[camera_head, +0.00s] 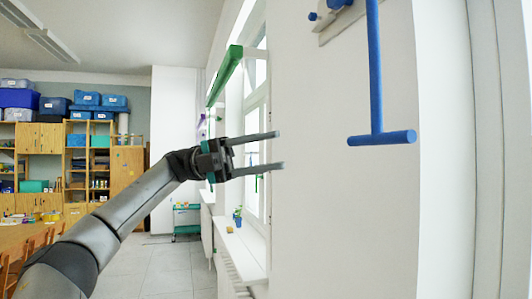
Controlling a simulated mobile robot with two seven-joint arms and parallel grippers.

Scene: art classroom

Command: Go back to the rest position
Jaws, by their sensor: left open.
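My left gripper (280,150) is in the middle of the head view, with its arm coming in from the lower left. Its two long grey fingers are apart, one above the other, and point right. Nothing is between them. They are in front of the white wall next to the window. A blue T-shaped handle (380,138) hangs from a mount on the wall, to the right of the fingertips and apart from them. My right gripper is not in view.
The window (256,95) has a green bar (226,74) at its top and a sill (243,250) with a small potted plant (237,216). Wooden shelves with blue bins (100,100) stand at the back left. A table (20,236) with chairs is at the lower left. The floor (160,268) between is clear.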

